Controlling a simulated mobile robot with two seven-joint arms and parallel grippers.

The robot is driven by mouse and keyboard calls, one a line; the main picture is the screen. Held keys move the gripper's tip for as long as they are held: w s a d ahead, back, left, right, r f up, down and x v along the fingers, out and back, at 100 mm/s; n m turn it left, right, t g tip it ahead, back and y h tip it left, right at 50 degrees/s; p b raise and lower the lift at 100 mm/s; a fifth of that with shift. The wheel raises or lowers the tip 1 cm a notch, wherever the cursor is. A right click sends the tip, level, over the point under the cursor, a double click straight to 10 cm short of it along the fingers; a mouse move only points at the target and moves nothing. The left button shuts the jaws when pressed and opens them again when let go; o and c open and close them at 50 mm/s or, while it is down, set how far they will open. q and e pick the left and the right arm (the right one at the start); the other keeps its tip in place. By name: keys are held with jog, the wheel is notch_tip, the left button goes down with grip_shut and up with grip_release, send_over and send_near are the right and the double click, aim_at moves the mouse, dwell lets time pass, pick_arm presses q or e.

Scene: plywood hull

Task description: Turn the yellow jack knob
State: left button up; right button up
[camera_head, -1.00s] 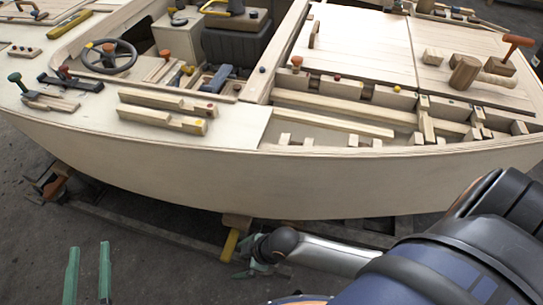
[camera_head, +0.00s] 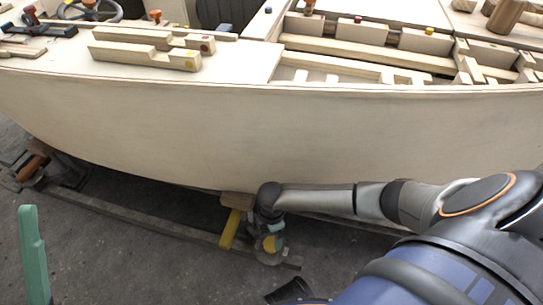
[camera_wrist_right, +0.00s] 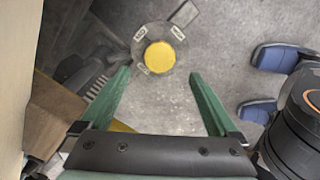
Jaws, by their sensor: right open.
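The yellow jack knob (camera_wrist_right: 160,57) is a round yellow cap on a grey disc with small white labels. In the right wrist view it lies just past my right gripper's (camera_wrist_right: 159,77) green fingertips, lined up with the gap between them.
The pale plywood hull (camera_head: 230,125) stands close behind my right arm. A yellow bar (camera_head: 230,229) and a wooden block (camera_head: 237,199) sit just left of the right gripper. A long cradle beam (camera_head: 130,219) runs along the floor. Grey floor is open in front.

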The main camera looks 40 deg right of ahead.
aim_at(272, 244)
notch_tip(272, 244, down, 8)
jog(key=b, duration=0.4)
jog(key=shift+r, duration=0.15)
pick_arm(q)
jog(key=f, duration=0.5)
jog(key=shift+w+d+f, duration=0.15)
jog(key=shift+d+f, duration=0.1)
jog(key=shift+d, duration=0.05)
pick_arm(e)
jog(key=c, duration=1.4)
